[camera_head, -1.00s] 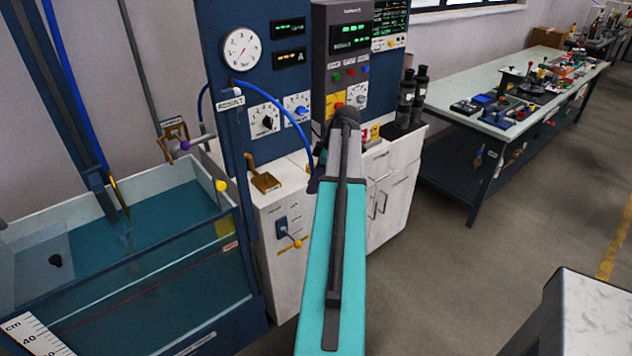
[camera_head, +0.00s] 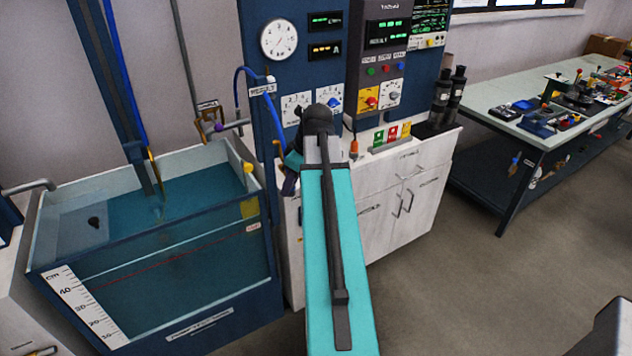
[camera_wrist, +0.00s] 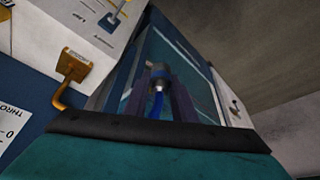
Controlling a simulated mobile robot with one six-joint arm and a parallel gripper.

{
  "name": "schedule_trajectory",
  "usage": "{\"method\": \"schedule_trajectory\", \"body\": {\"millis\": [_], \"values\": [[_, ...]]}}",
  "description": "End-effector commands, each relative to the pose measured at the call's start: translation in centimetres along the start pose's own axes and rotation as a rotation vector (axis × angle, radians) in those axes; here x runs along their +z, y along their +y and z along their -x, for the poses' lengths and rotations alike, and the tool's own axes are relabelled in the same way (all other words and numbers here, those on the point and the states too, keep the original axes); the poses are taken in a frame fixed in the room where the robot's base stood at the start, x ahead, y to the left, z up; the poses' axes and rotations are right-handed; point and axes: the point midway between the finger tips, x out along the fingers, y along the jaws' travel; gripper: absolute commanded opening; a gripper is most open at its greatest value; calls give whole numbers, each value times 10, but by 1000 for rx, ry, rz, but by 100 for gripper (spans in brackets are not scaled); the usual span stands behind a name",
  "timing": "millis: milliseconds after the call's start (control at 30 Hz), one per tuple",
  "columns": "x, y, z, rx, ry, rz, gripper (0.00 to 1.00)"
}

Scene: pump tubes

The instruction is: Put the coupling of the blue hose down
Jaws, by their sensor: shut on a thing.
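My gripper (camera_wrist: 161,92) is shut on the coupling (camera_wrist: 160,71) of the blue hose, which sits between the two fingers in the wrist view. The coupling looks grey with a blue part, and the hose (camera_wrist: 157,103) runs from it toward the camera. In the head view the blue hose (camera_head: 267,96) comes over from the panel's left edge and drops to my gripper (camera_head: 290,184), in front of the white cabinet. The coupling itself is hidden there. A brass bracket (camera_wrist: 75,67) on the cabinet is left of the gripper in the wrist view.
A water tank (camera_head: 187,316) stands to the left, with a pipe and a small bracket (camera_head: 211,123) above it. The white cabinet (camera_head: 404,203) and instrument panel (camera_head: 330,75) are behind my arm. A workbench (camera_head: 490,92) stands at the right; the floor before it is clear.

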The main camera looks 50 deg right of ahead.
Motion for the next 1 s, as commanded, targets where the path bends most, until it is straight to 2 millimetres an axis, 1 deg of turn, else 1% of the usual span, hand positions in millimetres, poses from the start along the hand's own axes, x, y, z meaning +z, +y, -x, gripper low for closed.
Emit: {"method": "schedule_trajectory", "body": {"millis": [33,300,1000], "values": [[-11,-13,-2,3,-1,-3,0],[-62,-62,-9,22,-5,-51,0],[-178,-188,-26,70,0,-169,0]]}}
